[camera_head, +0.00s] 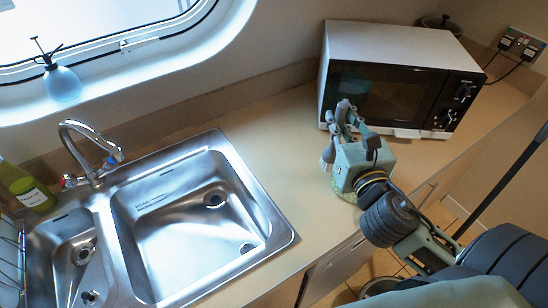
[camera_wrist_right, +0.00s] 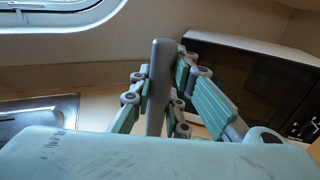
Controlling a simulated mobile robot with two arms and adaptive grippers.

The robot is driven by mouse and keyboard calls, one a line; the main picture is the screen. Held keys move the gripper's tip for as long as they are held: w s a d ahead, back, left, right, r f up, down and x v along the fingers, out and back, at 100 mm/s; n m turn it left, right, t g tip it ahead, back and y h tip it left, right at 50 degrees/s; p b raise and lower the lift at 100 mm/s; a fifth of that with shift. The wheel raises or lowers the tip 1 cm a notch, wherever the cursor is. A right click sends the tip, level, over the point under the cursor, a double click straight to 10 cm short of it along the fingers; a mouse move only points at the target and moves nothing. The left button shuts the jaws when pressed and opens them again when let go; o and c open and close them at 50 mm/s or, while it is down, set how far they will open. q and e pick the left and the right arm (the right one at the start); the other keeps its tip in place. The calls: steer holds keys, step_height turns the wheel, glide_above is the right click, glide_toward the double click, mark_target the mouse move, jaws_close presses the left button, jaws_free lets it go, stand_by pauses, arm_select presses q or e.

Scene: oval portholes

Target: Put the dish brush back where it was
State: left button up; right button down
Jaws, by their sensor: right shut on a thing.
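My right gripper (camera_head: 343,124) is shut on the dish brush (camera_head: 328,155), above the counter in front of the microwave. The brush's pale bristle end hangs down on the left of the fingers, and its grey handle end sticks up past them. In the right wrist view, the grey handle (camera_wrist_right: 159,85) stands nearly upright between the green fingers of the right gripper (camera_wrist_right: 165,88). The gripper body hides the lower part of the brush there. I cannot tell whether the bristles touch the counter. My left gripper is not in view.
A white microwave (camera_head: 345,45) stands close behind the gripper. A steel double sink (camera_head: 270,235) with a tap (camera_head: 82,135) is at the left. The counter (camera_head: 265,130) between sink and microwave is clear.

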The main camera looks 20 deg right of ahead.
steer(key=shift+w, duration=0.25)
steer(key=shift+w+a+f+b, duration=0.35)
steer(key=shift+a+f+b, duration=0.2)
steer(key=shift+b, duration=0.6)
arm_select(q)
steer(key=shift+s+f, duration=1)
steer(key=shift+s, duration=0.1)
arm_select(e)
steer(key=w+a+f, duration=0.6)
steer(key=f, duration=0.3)
steer(key=shift+w+a+f, duration=0.2)
steer(key=shift+w+a, duration=0.15)
steer(key=shift+a, duration=0.05)
steer(key=shift+f, duration=0.15)
steer(key=c, duration=1.7)
jaws_free()
